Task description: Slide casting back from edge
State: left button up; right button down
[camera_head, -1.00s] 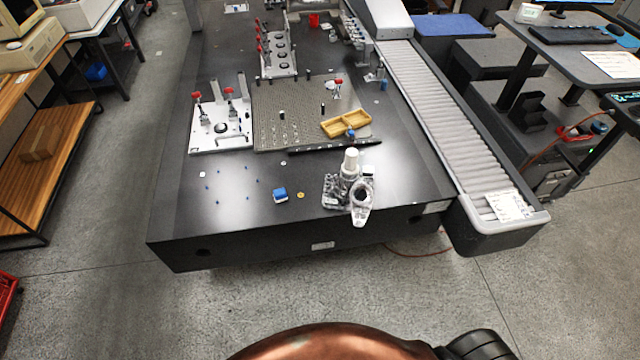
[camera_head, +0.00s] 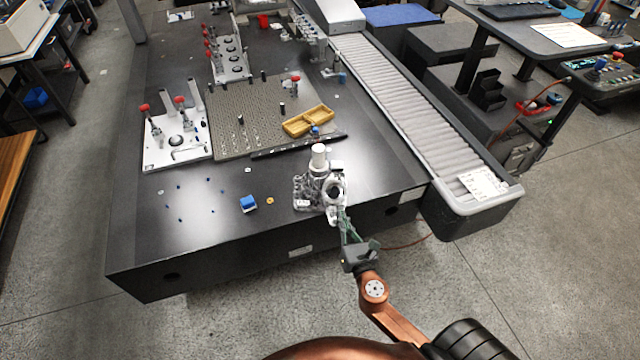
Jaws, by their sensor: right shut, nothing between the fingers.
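The casting (camera_head: 309,192) is a grey metal part with a white cylinder on top. It stands upright at the front edge of the black granite table (camera_head: 215,225), with one lobe reaching to or past the edge. My right gripper (camera_head: 342,214) comes up from below and in front of the table edge, fingers shut with nothing between them. Its tips are at the near side of the casting's lobe; I cannot tell whether they touch it. My left gripper is not in view.
A blue block (camera_head: 248,203) lies left of the casting. Behind are a perforated plate (camera_head: 245,120), a yellow tray (camera_head: 308,121) and a dark bar (camera_head: 298,145). A white clamp fixture (camera_head: 177,150) stands at left. A roller conveyor (camera_head: 405,105) runs along the right side.

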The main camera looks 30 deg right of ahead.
notch_tip(320, 180, up, 2)
jog(key=a+n+t, duration=0.1)
jog(key=a+n, duration=0.1)
jog(key=n, duration=0.1)
send_near(318, 176)
jog(key=shift+y, duration=0.3)
jog(key=b+x, duration=0.1)
jog(key=x, duration=0.5)
jog(key=shift+w+d, duration=0.15)
jog(key=shift+d, duration=0.05)
jog(key=shift+w, duration=0.25)
jog(key=shift+w, duration=0.1)
